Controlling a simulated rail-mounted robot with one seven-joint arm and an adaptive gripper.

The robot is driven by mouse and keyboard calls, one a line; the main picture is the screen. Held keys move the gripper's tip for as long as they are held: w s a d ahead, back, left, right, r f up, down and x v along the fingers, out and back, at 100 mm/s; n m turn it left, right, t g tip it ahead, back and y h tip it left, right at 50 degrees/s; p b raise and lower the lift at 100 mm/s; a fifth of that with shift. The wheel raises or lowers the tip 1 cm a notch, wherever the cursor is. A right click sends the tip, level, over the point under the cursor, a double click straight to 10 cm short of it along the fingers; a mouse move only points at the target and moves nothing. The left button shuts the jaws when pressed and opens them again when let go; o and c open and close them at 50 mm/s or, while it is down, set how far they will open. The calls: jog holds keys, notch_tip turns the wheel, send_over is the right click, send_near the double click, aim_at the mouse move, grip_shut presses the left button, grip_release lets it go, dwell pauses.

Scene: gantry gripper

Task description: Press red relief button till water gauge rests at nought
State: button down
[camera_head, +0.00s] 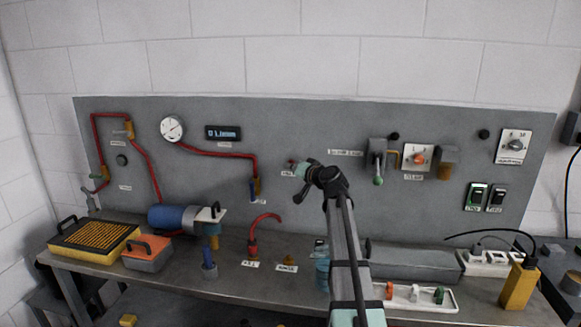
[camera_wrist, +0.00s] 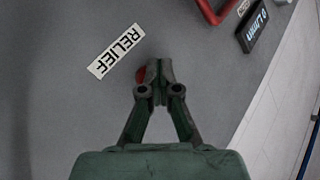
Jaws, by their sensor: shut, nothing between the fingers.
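The red relief button (camera_wrist: 140,75) shows in the wrist view as a small red patch just left of my gripper's closed fingertips. Most of it is hidden behind them. The white RELIEF label (camera_wrist: 116,50) lies beside it on the grey panel. My gripper (camera_wrist: 158,72) is shut and empty, its tips over the button. I cannot tell whether they touch it. In the head view my gripper (camera_head: 299,170) is at the panel, with a bit of red at its tip. The round white water gauge (camera_head: 172,129) is on the panel at upper left; its reading is too small to tell.
A blue digital display (camera_head: 223,133) and red pipes (camera_head: 205,152) are left of my gripper. A green-tipped lever (camera_head: 378,180) and an orange knob (camera_head: 418,159) are to the right. Below, the bench holds a blue pump (camera_head: 172,217) and a grey box (camera_head: 415,259).

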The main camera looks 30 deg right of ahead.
jog(key=shift+w+d, duration=0.1)
jog(key=shift+w, duration=0.05)
dwell(0.5)
jog(key=shift+s+a+b, duration=0.3)
jog(key=shift+s+a, duration=0.25)
jog(key=shift+s, duration=0.25)
jog(key=shift+s+a, duration=0.75)
jog(key=shift+s, duration=0.3)
jog(key=shift+s+a, duration=0.75)
jog(key=shift+s, duration=0.25)
